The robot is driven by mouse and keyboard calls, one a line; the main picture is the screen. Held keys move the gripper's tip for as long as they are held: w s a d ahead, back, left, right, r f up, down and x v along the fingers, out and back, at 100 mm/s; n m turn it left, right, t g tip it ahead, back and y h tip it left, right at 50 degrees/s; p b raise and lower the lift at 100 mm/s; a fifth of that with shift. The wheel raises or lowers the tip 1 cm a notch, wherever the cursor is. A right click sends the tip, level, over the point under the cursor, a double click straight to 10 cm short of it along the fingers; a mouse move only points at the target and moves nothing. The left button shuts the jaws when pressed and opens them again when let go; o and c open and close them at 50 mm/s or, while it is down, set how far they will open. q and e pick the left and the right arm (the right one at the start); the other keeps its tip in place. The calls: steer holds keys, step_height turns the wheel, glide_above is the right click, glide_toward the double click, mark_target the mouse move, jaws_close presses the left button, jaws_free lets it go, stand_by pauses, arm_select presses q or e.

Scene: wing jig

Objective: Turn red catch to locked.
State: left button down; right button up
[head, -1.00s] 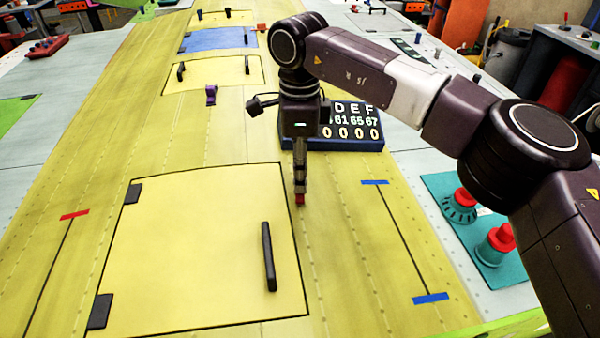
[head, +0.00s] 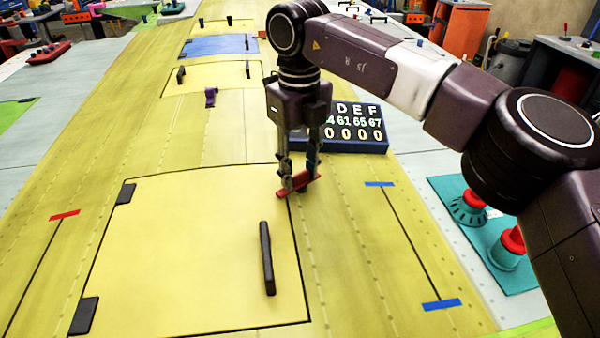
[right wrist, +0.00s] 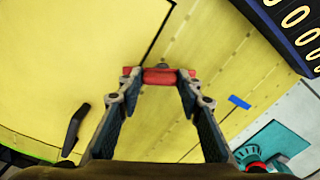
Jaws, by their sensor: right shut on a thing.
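The red catch (head: 299,184) is a short red bar at the upper right corner of the large yellow panel (head: 190,255). It lies slantwise in the head view, its left end over the panel's edge line and its right end on the skin outside. My right gripper (head: 298,178) points down with its fingers shut on the catch. In the right wrist view, the catch (right wrist: 160,76) sits between the two fingertips, with a dark pivot at its middle. My left gripper is not in view.
A black handle (head: 267,258) stands on the panel. A dark blue counter box (head: 350,146) with letters and digits is just behind my right gripper. A teal plate (head: 450,190) with red-topped knobs lies at right.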

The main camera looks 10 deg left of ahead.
mark_target(299, 172)
steer(key=m+b, duration=0.1)
steer(key=m, duration=0.4)
steer(key=shift+w+r, duration=0.1)
steer(key=shift+m, duration=0.3)
stand_by(0.4)
steer(key=o, duration=1.2)
steer(key=shift+c, duration=0.2)
step_height(299, 172, up, 7)
steer(key=shift+r, duration=0.2)
